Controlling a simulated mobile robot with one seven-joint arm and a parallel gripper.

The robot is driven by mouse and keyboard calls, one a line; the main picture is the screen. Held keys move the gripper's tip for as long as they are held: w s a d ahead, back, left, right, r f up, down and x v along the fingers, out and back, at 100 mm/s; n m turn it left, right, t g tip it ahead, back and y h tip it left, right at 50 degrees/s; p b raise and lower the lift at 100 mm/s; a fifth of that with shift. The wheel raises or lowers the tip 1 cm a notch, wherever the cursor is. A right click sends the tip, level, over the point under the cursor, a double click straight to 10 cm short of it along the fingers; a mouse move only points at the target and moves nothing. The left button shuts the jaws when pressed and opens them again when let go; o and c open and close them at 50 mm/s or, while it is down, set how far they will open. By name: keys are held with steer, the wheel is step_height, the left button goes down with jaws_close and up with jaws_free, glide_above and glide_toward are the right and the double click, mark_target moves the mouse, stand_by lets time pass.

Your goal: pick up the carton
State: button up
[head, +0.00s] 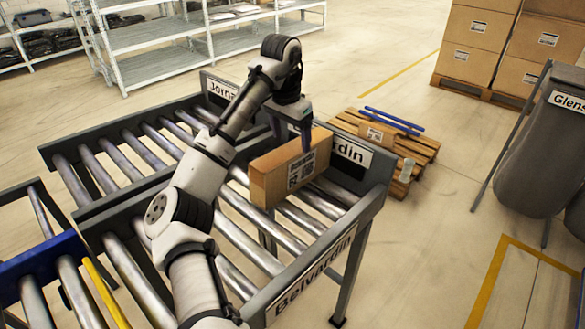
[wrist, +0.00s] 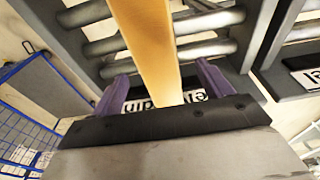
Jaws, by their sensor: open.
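The carton (head: 288,170) is a brown box with a white printed label on its side. It stands upright on the rollers near the right end of the conveyor, beside the end plate lettered "rdin". My gripper (head: 292,133) is at the carton's top edge, pointing down. In the wrist view the carton (wrist: 150,45) shows as a narrow orange-brown strip running between the two purple fingers of my gripper (wrist: 158,90). The fingers are apart, with a gap on each side of the carton. The carton's lower part is hidden in the wrist view.
The roller conveyor (head: 275,289) has raised dark side rails lettered "Belvardin". A wooden pallet (head: 418,153) with a small box and blue bars lies on the floor behind it. Stacked boxes (head: 478,42) stand at the back right. A grey bin (head: 530,150) stands at right.

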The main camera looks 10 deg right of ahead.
mark_target(292, 147)
step_height(292, 147, down, 3)
steer(key=shift+w+d+f, duration=0.1)
steer(key=shift+d, duration=0.05)
steer(key=shift+d+f+p, duration=0.2)
steer(key=shift+f+p, duration=0.05)
steer(key=shift+f, duration=1.1)
steer(key=shift+d+f+p, duration=0.15)
steer(key=shift+f+p, duration=0.05)
steer(key=shift+f, duration=1.15)
steer(key=c, duration=1.3)
steer(key=shift+r, duration=0.1)
steer(key=shift+c, duration=0.6)
steer(key=shift+r, duration=0.1)
